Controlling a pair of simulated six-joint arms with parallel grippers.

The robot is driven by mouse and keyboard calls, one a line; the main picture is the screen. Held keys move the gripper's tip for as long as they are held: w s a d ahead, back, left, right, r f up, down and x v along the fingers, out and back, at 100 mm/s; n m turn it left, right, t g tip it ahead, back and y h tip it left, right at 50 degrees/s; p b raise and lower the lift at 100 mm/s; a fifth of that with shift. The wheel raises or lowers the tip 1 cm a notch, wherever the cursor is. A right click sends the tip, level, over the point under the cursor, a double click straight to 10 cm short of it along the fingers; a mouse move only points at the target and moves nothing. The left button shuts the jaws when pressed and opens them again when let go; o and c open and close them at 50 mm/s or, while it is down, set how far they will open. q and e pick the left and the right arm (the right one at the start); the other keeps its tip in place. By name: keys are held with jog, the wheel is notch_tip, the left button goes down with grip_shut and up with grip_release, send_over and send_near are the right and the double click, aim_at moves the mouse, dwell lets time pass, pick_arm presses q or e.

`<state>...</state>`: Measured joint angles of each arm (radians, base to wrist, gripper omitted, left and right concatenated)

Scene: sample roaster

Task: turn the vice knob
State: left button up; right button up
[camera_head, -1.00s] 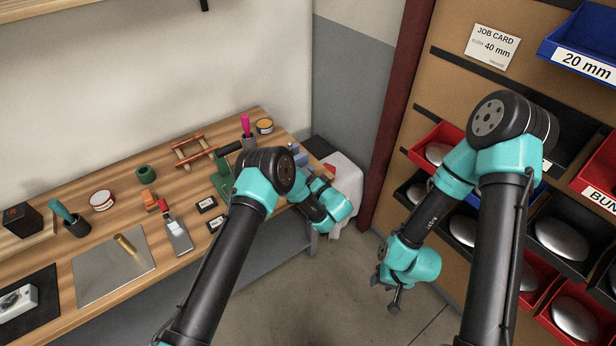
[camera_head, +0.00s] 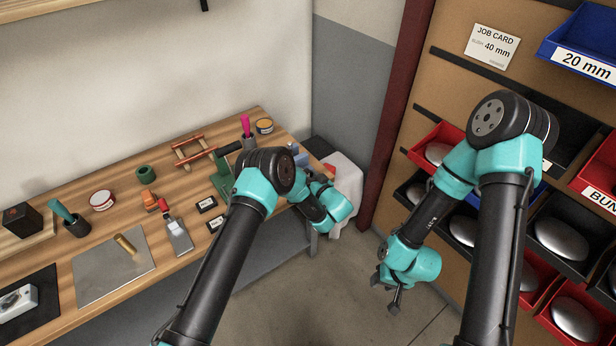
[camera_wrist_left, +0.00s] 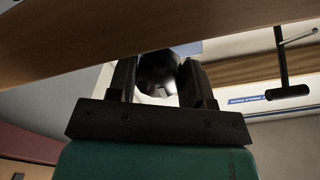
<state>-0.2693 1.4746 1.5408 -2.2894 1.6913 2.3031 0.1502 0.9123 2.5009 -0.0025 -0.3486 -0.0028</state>
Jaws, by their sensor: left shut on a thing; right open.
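In the left wrist view my left gripper (camera_wrist_left: 160,90) has its two dark fingers on either side of a dark, shiny, rounded knob (camera_wrist_left: 158,70), and is shut on it. In the head view my left arm reaches to the right end of the workbench, and its fingers are hidden behind my own wrist. A blue piece (camera_head: 299,151), perhaps part of the vice, shows at the bench's right end; the rest is covered by my arm. My right gripper (camera_head: 389,292) is open and empty above the floor, in front of the shelving.
A wooden edge (camera_wrist_left: 130,38) crosses close above the knob in the left wrist view, and a black T-shaped bar (camera_wrist_left: 283,70) hangs to the right. The workbench (camera_head: 190,273) carries several tools.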

pick_arm(q)
jog(key=o, duration=0.9)
jog(key=shift+s+d, duration=0.1)
jog(key=v, duration=1.7)
